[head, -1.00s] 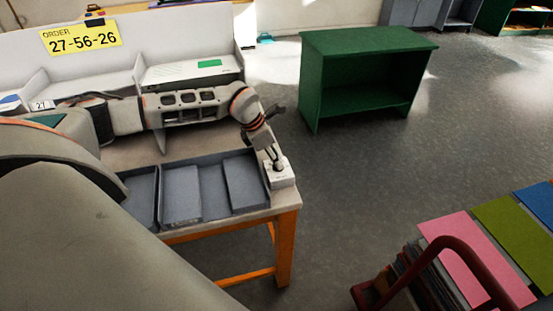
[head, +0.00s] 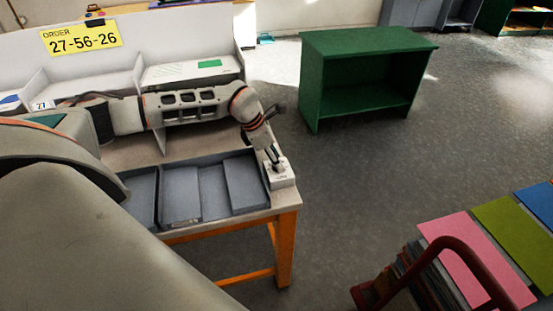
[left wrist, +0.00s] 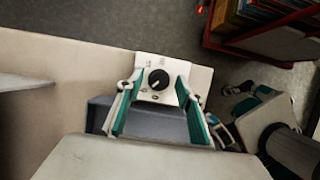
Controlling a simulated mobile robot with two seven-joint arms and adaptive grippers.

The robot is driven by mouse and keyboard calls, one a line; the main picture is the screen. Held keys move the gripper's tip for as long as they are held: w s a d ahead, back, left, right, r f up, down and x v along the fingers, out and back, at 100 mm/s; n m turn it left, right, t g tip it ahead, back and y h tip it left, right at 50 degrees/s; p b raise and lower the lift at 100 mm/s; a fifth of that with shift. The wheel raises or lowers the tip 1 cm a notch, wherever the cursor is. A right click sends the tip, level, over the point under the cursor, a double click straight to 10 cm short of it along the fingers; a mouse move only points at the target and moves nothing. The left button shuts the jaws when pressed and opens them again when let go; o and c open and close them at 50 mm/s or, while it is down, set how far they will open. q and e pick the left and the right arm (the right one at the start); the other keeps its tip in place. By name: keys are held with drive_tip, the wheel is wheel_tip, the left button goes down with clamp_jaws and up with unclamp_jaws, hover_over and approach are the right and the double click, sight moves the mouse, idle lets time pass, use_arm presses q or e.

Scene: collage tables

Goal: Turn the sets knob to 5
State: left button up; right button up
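The sets knob is a round black dial (left wrist: 159,79) with a light pointer line, on a small white box (left wrist: 144,93). Marks around the dial are too small to read. In the head view the white box (head: 282,181) stands at the right front corner of the table. My left gripper (head: 276,160) is just above it, pointing down. In the left wrist view my left gripper (left wrist: 157,88) is open, with its teal-padded fingers on either side of the knob and nothing held. My right gripper (left wrist: 220,108) seems to show at right in that view, fingers apart and empty.
Grey trays (head: 181,195) lie on the table just left of the box. A white divided shelf (head: 190,71) stands behind, with an order sign (head: 80,39). A green cabinet (head: 365,75) stands on open floor. A red-handled cart (head: 455,255) is at lower right.

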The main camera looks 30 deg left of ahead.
use_arm(q)
drive_tip(key=v, duration=1.2)
drive_tip(key=shift+d, duration=0.15)
